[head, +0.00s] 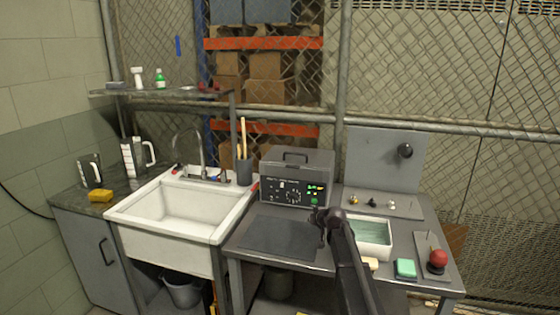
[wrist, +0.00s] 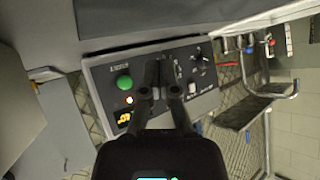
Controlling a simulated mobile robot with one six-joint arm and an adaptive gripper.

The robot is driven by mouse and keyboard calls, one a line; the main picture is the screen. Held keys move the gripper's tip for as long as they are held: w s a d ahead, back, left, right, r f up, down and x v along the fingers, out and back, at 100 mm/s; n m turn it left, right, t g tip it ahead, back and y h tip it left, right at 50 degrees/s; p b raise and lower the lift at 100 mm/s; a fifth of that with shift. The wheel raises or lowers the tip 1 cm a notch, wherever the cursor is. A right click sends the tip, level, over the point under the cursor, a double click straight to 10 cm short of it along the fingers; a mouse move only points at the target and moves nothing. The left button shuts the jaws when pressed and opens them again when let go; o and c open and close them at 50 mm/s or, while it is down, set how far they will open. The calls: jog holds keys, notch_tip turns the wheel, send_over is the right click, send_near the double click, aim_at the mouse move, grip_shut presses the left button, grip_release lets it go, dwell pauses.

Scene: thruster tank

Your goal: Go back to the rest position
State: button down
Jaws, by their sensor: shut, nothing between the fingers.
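My gripper (head: 326,216) is shut and empty at the end of my dark arm, above the workbench. It is in front of the lower right of the grey control box (head: 297,160) and left of the white water-filled tank (head: 389,240). In the wrist view my gripper (wrist: 160,92) has its two fingers together, in front of the box's dark panel (wrist: 200,72). A green button (wrist: 124,83) and a lit indicator (wrist: 130,100) show left of the fingers. I cannot tell whether the fingertips touch the panel.
A dark mat (head: 278,238) lies on the bench left of my arm. A green sponge (head: 405,268) and a red knob on a plate (head: 437,260) are at the right. A white sink (head: 190,215) with a faucet is to the left. A wire fence stands behind.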

jog(key=s+d+g+h+p, duration=0.1)
jog(key=s+g, duration=0.4)
jog(key=s, duration=1.4)
jog(key=s+m+g+h+p, duration=0.1)
jog(key=s+g+h+p, duration=0.2)
jog(key=s, duration=1.7)
jog(key=g+p, duration=0.2)
jog(key=shift+d+f+m+p, duration=0.3)
jog(key=shift+d+p, duration=0.05)
jog(key=shift+p, duration=0.05)
